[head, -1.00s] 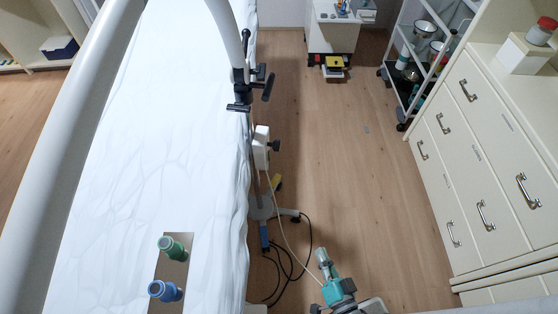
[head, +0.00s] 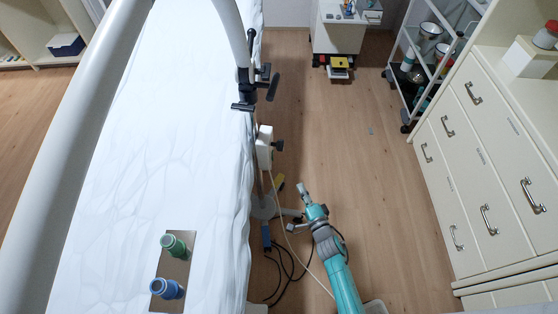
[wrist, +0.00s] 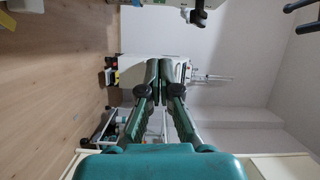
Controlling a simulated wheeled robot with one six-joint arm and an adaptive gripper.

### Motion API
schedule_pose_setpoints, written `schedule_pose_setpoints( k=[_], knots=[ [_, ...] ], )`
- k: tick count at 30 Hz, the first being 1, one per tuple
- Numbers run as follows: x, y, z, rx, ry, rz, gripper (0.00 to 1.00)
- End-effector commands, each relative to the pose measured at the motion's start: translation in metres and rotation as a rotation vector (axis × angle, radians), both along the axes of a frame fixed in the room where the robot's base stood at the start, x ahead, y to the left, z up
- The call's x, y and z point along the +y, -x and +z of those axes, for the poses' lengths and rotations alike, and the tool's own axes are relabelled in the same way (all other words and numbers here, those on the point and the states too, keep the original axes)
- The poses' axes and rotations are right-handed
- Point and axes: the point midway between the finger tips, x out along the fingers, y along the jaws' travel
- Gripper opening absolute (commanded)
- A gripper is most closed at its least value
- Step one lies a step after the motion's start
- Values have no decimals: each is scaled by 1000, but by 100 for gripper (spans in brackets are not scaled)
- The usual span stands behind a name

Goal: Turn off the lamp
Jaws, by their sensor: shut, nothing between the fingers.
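The lamp shows in the head view as a thick pale curved arm (head: 226,30) over the couch's right edge, with black handles (head: 257,88) on it. The lamp's head and any light are not in view. My gripper (head: 301,188) is below and right of the box in the picture, apart from it. In the wrist view its fingers (wrist: 158,70) are shut and empty. Part of a white box with a dark knob (wrist: 198,14) shows at the top edge there.
The white-covered couch (head: 170,120) fills the left side, with a green bottle (head: 174,245) and a blue bottle (head: 167,288) on a small plate. Black cables (head: 283,268) lie beside the base. Drawers (head: 480,170) stand at right.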

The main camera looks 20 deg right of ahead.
Motion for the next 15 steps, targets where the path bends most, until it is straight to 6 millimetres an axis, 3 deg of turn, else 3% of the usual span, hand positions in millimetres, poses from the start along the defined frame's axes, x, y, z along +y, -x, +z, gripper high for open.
schedule_pose_setpoints(
  k=[6, 15],
  knots=[
    [-6, -31, 1, -3, -86, 10, 0],
    [-7, -36, 1, -2, -104, 13, 0]
  ],
)
